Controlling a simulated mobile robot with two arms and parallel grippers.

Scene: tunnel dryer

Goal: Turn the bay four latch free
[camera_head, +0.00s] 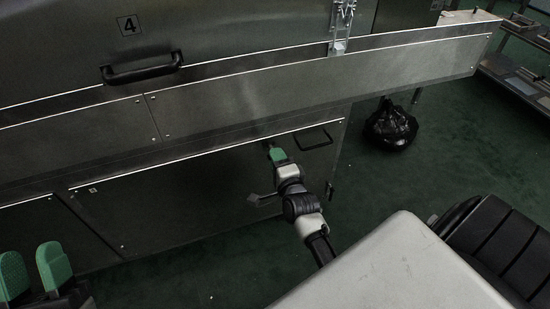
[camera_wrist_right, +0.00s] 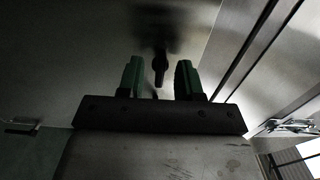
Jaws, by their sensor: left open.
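The bay panel marked 4 (camera_head: 130,25) is at upper left, with a dark bar handle (camera_head: 142,68) below the number. My right gripper (camera_head: 272,150) is at the lower metal panel (camera_head: 170,190); its fingers overlap in the head view. In the right wrist view the right gripper (camera_wrist_right: 160,80) has its green fingers apart. A dark, narrow lever-like part (camera_wrist_right: 160,65) shows between them, with gaps on both sides. I cannot tell whether it is the bay four latch. My left gripper (camera_head: 30,268) is open and empty at lower left.
A bright metal toggle latch (camera_head: 341,30) is on the upper panel's right side. A dark loop handle (camera_head: 312,138) is right of my right gripper. A black bag (camera_head: 390,127) lies on the green floor (camera_head: 430,165), with a metal rack (camera_head: 520,85) at far right.

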